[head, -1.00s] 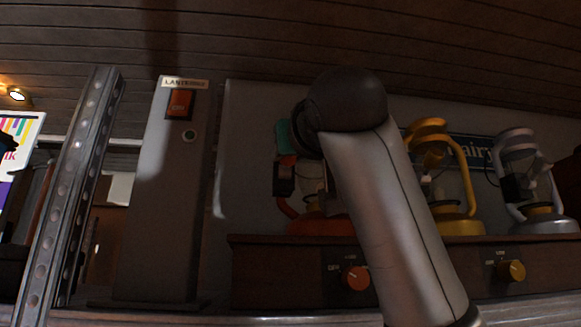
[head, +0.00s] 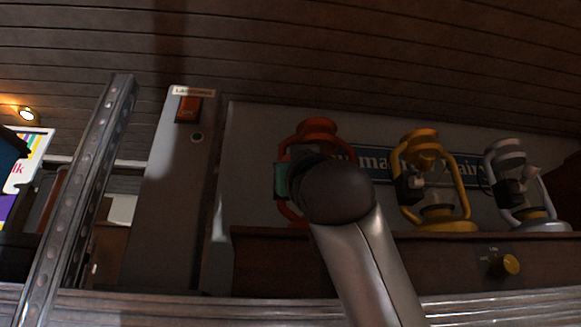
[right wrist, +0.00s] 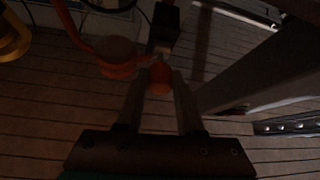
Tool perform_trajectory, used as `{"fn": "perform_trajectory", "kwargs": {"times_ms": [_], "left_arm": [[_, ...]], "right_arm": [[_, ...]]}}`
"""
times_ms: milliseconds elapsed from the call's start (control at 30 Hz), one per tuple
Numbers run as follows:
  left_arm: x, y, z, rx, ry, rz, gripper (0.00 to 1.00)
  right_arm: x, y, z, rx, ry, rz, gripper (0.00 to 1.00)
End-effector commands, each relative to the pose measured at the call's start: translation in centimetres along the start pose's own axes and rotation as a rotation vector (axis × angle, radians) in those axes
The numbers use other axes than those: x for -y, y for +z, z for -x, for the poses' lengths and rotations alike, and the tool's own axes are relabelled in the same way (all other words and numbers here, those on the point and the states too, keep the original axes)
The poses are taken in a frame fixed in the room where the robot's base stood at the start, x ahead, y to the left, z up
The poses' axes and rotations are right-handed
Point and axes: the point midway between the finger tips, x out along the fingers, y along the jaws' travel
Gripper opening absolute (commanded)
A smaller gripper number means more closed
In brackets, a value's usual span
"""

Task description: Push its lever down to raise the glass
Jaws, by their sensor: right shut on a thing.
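The red lantern (head: 316,128) stands on the wooden counter, its middle hidden behind my right arm in the head view. In the right wrist view the red lantern (right wrist: 114,57) is beside the fingers, with a black box (right wrist: 165,27) next to it. My right gripper (right wrist: 158,82) is shut on a rounded orange-red piece (right wrist: 158,72). It looks like the end of the lantern's lever, but the dark picture leaves this unsure. In the head view this gripper's fingers are hidden behind my arm. The glass of the red lantern cannot be made out. My left gripper is not in view.
A grey post with a red switch (head: 188,108) and a metal upright (head: 88,190) stand to the left.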

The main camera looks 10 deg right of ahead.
Motion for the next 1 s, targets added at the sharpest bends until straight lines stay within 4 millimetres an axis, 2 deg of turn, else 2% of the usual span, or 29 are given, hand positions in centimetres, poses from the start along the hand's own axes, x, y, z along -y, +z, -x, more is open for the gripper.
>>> {"fn": "perform_trajectory", "kwargs": {"times_ms": [200, 233, 500, 800, 1000], "left_arm": [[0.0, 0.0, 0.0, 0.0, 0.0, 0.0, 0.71], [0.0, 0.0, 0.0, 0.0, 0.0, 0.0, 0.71], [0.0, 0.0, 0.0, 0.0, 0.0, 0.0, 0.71], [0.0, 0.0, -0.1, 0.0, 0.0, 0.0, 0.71], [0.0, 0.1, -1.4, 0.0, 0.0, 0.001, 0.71]], "right_arm": [[0.0, 0.0, 0.0, 0.0, -0.001, -0.002, 0.0], [0.0, 0.0, 0.0, 0.0, -0.001, -0.002, 0.38], [0.0, 0.0, 0.0, 0.0, -0.001, -0.001, 0.67], [0.0, 0.0, 0.2, 0.0, -0.001, -0.001, 0.67], [0.1, 0.2, 2.5, -0.002, -0.001, -0.002, 0.67]]}}
